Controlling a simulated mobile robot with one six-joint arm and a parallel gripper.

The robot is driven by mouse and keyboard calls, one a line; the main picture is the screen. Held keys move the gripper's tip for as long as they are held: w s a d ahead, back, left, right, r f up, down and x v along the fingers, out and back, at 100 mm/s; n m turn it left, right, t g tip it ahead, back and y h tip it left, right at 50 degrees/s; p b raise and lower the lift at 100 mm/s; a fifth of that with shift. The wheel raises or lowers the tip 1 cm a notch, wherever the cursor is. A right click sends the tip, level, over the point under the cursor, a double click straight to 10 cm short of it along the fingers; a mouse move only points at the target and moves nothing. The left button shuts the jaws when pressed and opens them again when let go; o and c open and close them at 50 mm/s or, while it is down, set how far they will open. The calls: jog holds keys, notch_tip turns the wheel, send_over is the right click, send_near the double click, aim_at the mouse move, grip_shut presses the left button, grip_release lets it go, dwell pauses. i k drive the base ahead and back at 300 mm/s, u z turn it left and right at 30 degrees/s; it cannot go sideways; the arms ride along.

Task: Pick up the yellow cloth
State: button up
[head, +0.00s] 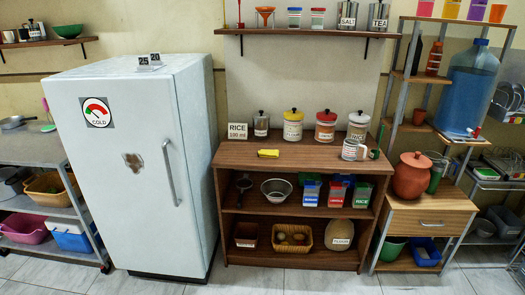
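The yellow cloth (268,153) is a small flat folded piece lying on the brown wooden top of the shelf unit (236,155), left of its middle and in front of the row of canisters. Nothing covers it. It lies a little right of the "RICE 100 ml" card (237,131). My gripper does not show in the head view.
Behind the cloth stand a small grey canister (261,124) and white canisters with a yellow lid (293,124) and a red lid (325,125). A white rice cup (350,149) is to the right. A white fridge (135,160) stands left. Tiled floor (300,282) lies in front.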

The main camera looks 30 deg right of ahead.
aim_at(266, 153)
jog(key=u, duration=0.1)
jog(key=i, duration=0.9)
jog(key=u, duration=0.4)
